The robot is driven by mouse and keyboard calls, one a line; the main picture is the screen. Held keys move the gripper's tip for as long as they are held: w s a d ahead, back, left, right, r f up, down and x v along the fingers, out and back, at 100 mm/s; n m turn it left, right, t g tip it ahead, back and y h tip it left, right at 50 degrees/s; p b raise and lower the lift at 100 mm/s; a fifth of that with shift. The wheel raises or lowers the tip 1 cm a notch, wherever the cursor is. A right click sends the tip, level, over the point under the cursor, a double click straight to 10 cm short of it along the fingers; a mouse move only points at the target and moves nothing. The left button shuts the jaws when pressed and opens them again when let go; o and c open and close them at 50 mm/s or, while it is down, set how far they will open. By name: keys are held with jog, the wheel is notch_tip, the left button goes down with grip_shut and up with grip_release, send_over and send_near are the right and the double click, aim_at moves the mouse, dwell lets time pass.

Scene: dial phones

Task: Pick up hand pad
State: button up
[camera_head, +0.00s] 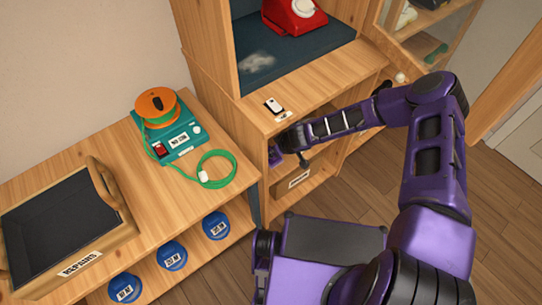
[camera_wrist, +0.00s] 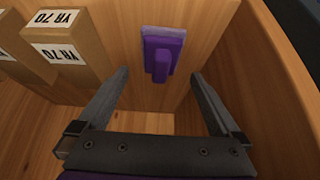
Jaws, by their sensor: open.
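A purple pad with a raised handle, which looks like the hand pad (camera_wrist: 163,48), lies against a wooden panel in the wrist view. My gripper (camera_wrist: 160,76) is open, its two dark fingers spread to either side below the pad. The pad shows beyond the fingertips, with nothing between the fingers touching it. In the head view my gripper (camera_head: 286,154) reaches into the wooden cabinet at an open compartment, and my arm hides part of that space.
Cardboard boxes (camera_wrist: 65,45) labelled YR 70 stand left of the pad, close to the left finger. A wooden side wall (camera_wrist: 265,75) rises on the right. In the head view, a small white-and-dark item (camera_head: 273,106) lies on the cabinet ledge above my gripper.

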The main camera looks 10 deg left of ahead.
jog(key=x, duration=0.4)
jog(key=shift+w+a+f, duration=0.1)
jog(key=shift+a+f, duration=0.05)
jog(key=shift+f, duration=0.2)
jog(key=shift+c, duration=0.2)
jog(key=c, duration=1.3)
jog(key=shift+r, duration=0.2)
jog(key=shift+r, duration=0.2)
jog(key=s+d, duration=0.8)
jog(key=d, duration=0.1)
jog(key=s+d, duration=0.4)
jog(key=shift+d+r, duration=0.25)
jog(key=shift+r, duration=0.15)
